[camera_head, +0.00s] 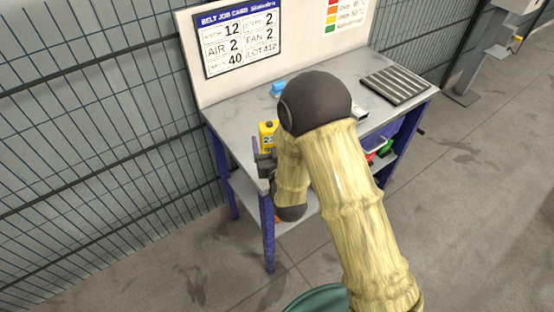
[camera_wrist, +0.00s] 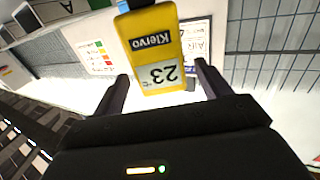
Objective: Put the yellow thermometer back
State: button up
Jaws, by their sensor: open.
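The yellow thermometer (camera_head: 267,134) stands near the left front edge of the grey workbench (camera_head: 232,122). In the wrist view the thermometer (camera_wrist: 152,45) appears upside down, with "Kleivo" and a display of 23. My gripper (camera_head: 262,152) is at this left front edge, right by the thermometer. In the wrist view my gripper (camera_wrist: 162,74) is open, with one finger on each side of the thermometer's near end. I cannot tell whether either finger touches it. My arm hides part of the bench.
A blue object (camera_head: 278,88) lies near the back panel. A slatted dark plate (camera_head: 398,85) lies at the bench's right end. A job card (camera_head: 240,38) hangs on the back panel. Red and green items (camera_head: 385,148) sit below the top. A mesh fence (camera_head: 95,120) stands left.

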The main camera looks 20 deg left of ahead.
jog(key=b+v, duration=0.1)
jog(key=v, duration=0.5)
jog(key=shift+s+d, duration=0.2)
jog(key=shift+s, duration=0.05)
jog(key=shift+d, duration=0.15)
jog(key=shift+s, duration=0.15)
